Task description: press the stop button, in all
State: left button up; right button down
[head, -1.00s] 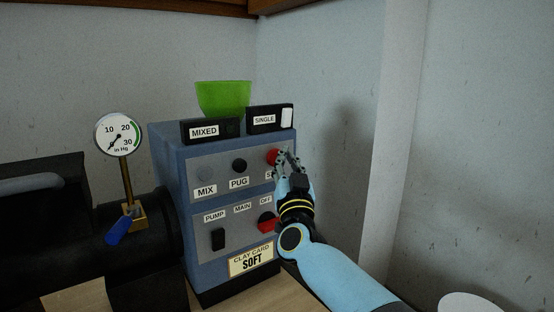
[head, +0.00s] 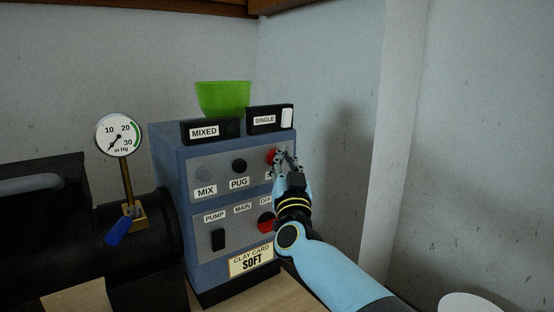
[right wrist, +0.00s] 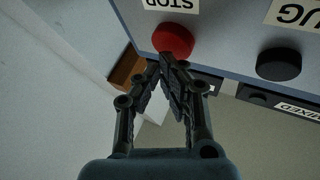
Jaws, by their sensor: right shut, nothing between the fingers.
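The stop button is a round red knob (head: 271,156) at the upper right of the blue control box (head: 165,150). In the right wrist view the red button (right wrist: 173,40) sits beside the STOP label (right wrist: 172,4). My right gripper (head: 286,154) is shut and empty, its fingertips at the button's right edge in the head view. In the right wrist view the fingertips (right wrist: 167,62) are together, just below the button in the picture; I cannot tell whether they touch it. The head view's STOP label is mostly hidden by my gripper. My left gripper is not in view.
A black PUG button (head: 239,166) and a grey MIX button (head: 206,181) are left of the stop button. Below are a black switch (head: 218,239) and a red OFF knob (head: 266,222). A green bowl (head: 222,98) stands on top. A gauge (head: 119,134) is left.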

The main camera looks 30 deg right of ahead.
jog(key=shift+w, duration=0.65)
dwell(1.4)
jog(key=shift+s, duration=0.1)
jog(key=shift+s+p, duration=0.3)
jog(key=shift+s, duration=0.05)
jog(key=shift+s+p, duration=0.3)
jog(key=shift+s, duration=0.25)
jog(key=shift+f, duration=0.1)
jog(key=s+p, duration=0.2)
jog(key=s, duration=0.1)
jog(key=s+p, duration=0.1)
jog(key=s, duration=0.1)
jog(key=shift+d, duration=0.25)
